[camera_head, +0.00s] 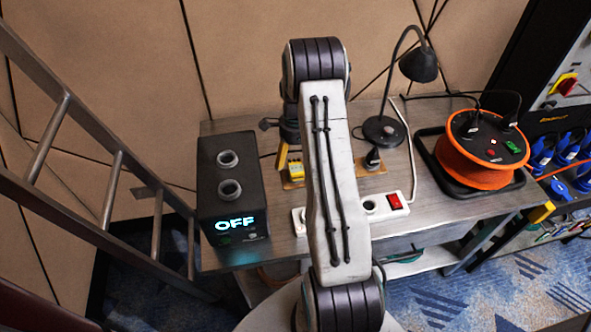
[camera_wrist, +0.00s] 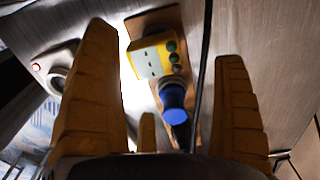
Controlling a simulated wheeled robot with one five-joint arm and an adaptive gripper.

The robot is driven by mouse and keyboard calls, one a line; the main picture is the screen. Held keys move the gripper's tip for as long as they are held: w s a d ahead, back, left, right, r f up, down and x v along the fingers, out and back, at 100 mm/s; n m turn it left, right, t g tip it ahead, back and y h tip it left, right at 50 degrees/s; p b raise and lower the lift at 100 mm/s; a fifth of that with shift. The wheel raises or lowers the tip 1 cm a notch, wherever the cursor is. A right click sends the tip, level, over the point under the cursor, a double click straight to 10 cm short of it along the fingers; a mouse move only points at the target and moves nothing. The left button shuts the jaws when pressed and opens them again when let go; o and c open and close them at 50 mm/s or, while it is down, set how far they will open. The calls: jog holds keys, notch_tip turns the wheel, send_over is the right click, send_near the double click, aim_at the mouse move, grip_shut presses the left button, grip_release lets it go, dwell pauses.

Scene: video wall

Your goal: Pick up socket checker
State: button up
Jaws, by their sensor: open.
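The likely socket checker (camera_wrist: 150,60) is a small yellow box with a white slotted face and round dark and green buttons. It sits on a narrow wooden board (camera_wrist: 190,60), with a blue round knob or plug (camera_wrist: 175,105) at its lower end. My gripper (camera_wrist: 165,45) is open, its yellow fingers on either side of the box, with nothing held. I cannot tell whether they are level with it. In the head view the yellow box (camera_head: 295,171) stands on the table, left of my arm, which hides most of the gripper.
A black box reading OFF (camera_head: 236,190) stands on the table's left end. A white power strip (camera_head: 395,204) with a red switch lies at the front. A black lamp (camera_head: 384,131) and an orange cable reel (camera_head: 478,160) are to the right. A ladder (camera_head: 110,190) leans at left.

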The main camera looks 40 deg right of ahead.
aim_at(294, 167)
jog(key=f, duration=0.1)
jog(key=f+p, duration=0.1)
jog(key=f, duration=0.2)
jog(key=shift+s+a+f, duration=0.15)
jog(key=shift+a, duration=0.25)
jog(key=shift+f, duration=0.65)
jog(key=shift+c, duration=0.2)
jog(key=c, duration=1.4)
jog(key=shift+c, duration=0.2)
jog(key=shift+r, duration=0.1)
